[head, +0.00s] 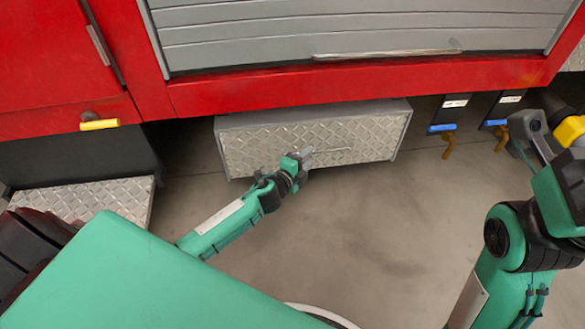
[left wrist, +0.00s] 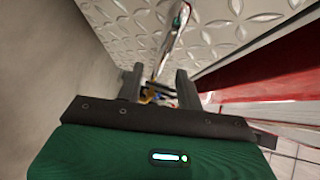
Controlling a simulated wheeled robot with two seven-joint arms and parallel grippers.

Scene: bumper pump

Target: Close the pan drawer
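The pan drawer (head: 310,140) is a box with a silver diamond-plate front and a thin horizontal handle (head: 330,151). It sits below the red truck body, and a strip of its grey top shows, so it stands out from under the body. My left gripper (head: 303,160) is at the left part of the handle, in front of the drawer face. In the left wrist view the handle (left wrist: 174,35) runs down between the two spread fingers (left wrist: 158,88); contact cannot be told. My right arm is at the right edge, and its finger state is unclear.
A grey roller shutter (head: 350,35) is above the drawer. A diamond-plate step (head: 95,200) is at left, below a yellow handle (head: 100,125). Blue-handled valves (head: 442,128) hang to the right. The concrete floor (head: 370,240) in front is clear.

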